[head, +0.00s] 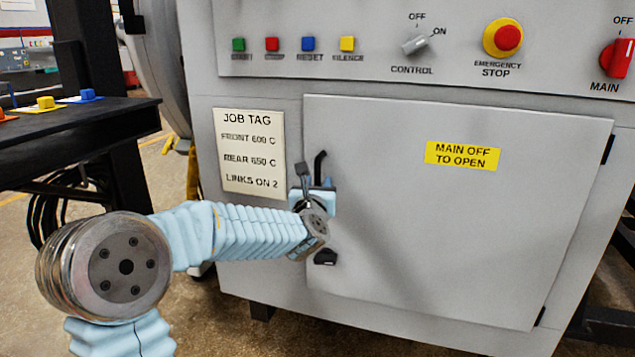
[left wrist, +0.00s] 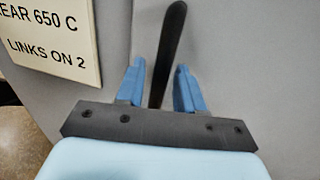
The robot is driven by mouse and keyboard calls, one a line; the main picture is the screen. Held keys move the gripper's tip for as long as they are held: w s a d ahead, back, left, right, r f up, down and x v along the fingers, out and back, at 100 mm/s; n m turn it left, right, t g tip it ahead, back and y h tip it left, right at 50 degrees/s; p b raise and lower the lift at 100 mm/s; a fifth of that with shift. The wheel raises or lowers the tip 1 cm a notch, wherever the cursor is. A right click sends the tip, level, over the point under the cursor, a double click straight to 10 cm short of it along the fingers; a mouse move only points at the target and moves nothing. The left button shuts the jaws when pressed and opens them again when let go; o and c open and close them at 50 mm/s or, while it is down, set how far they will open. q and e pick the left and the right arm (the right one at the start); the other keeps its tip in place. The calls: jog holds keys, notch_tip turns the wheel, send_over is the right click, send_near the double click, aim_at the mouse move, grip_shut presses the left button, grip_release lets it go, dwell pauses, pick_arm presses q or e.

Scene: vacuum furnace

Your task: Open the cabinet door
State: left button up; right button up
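The grey cabinet door (head: 450,220) is shut flush in the cabinet front and bears a yellow label, "MAIN OFF TO OPEN" (head: 462,156). Its black upright handle (head: 319,162) is at the door's left edge; my left gripper hides its middle, and its lower end shows below. In the left wrist view the handle (left wrist: 170,45) stands between the two blue fingers. My left gripper (head: 323,186) is open around the handle, with a visible gap on each side in the left wrist view (left wrist: 160,75). My right gripper is not in view.
Above the door is a panel with coloured buttons, a grey control knob (head: 415,44), an emergency stop (head: 502,38) and a red main switch (head: 617,58). A job tag (head: 249,152) is left of the door. A dark table (head: 80,130) stands at the left.

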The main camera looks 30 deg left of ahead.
pick_arm(q)
jog(key=shift+w, duration=0.1)
grip_shut()
dwell(0.3)
